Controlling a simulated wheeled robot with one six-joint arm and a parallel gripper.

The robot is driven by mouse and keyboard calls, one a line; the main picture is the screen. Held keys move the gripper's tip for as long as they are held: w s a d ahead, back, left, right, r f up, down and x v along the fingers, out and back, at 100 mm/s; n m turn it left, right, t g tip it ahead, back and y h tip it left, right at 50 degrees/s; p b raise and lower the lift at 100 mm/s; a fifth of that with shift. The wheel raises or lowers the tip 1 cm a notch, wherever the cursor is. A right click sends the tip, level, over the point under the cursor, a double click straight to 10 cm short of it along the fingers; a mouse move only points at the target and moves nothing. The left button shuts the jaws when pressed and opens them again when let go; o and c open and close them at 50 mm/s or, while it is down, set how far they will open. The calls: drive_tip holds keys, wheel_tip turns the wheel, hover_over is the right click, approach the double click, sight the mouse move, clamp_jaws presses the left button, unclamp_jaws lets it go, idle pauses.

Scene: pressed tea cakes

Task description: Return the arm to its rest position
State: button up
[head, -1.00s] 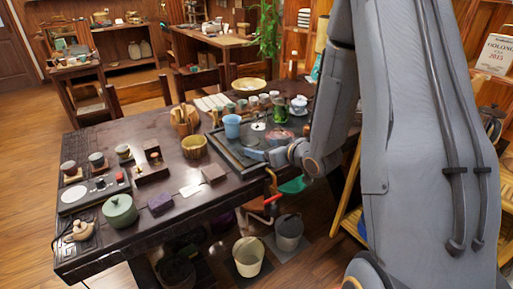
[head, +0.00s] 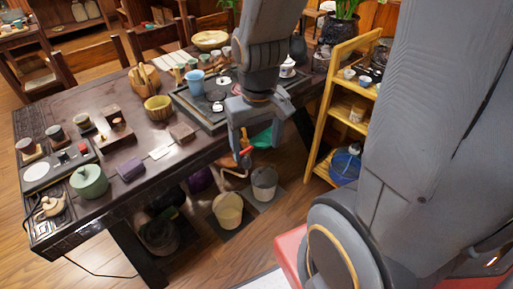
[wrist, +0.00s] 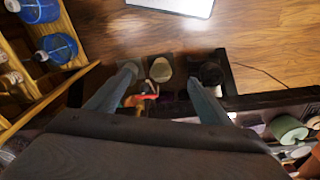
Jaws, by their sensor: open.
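My arm reaches down from the top of the head view. My gripper (head: 256,140) points downward in front of the long dark table's near edge (head: 150,188). In the wrist view, my gripper (wrist: 160,85) has its two fingers spread wide apart, with nothing held between them. A red and orange object (head: 245,150) shows by the gripper in the head view. It also appears between the fingers in the wrist view (wrist: 140,99), and the jaws are not closed on it.
Two bins, one cream (head: 228,211) and one grey (head: 264,184), stand on the floor below. A yellow wooden shelf (head: 329,113) is close on the right. Tea ware, including a green pot (head: 89,181) and a blue cup (head: 196,79), sits on the table.

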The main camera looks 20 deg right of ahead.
drive_tip(key=shift+s+a+r+g, duration=0.2)
drive_tip(key=shift+s+a, duration=0.05)
drive_tip(key=shift+s, duration=0.35)
drive_tip(key=shift+s+a+r+g, duration=0.15)
drive_tip(key=shift+s+a+g, duration=0.1)
drive_tip(key=shift+s, duration=0.3)
drive_tip(key=shift+d, duration=0.15)
